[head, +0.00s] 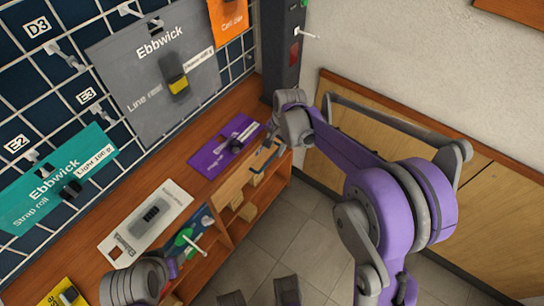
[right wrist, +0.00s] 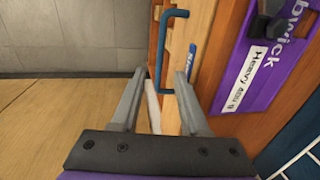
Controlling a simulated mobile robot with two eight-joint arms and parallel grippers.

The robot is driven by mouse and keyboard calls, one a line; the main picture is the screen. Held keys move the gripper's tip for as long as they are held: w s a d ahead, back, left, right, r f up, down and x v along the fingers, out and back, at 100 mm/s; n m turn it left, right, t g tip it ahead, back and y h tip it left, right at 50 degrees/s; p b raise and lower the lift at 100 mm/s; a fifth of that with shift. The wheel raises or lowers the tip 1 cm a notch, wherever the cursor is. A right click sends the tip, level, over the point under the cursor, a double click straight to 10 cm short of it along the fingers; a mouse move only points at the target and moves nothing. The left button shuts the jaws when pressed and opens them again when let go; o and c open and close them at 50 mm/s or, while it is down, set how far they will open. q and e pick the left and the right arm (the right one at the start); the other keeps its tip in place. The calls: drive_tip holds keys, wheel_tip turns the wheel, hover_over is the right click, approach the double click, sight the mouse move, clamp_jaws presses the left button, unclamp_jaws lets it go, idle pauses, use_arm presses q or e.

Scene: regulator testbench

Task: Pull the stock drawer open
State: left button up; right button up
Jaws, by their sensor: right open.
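The stock drawer (head: 233,186) is a wooden front under the bench top, and it looks shut. Its blue bar handle (right wrist: 163,52) stands out from the drawer front in the right wrist view. The handle also shows in the head view (head: 266,158), close to my right wrist. My right gripper (right wrist: 160,76) is open. Its two fingers point at the handle, whose near end lies between the fingertips, with gaps on both sides. I cannot tell how deep it sits.
A purple card (head: 222,147) lies on the wooden bench top beside the drawer, with a white card (head: 147,222) further left. Open shelves (head: 222,237) are below. A gridded pegboard with hanging products rises behind.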

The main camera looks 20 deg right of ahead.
sight(271, 158)
drive_tip(key=f, duration=0.4)
drive_tip(key=w+f+b, duration=0.1)
drive_tip(key=f, duration=0.1)
drive_tip(key=shift+a, duration=0.35)
clamp_jaws()
idle(1.0)
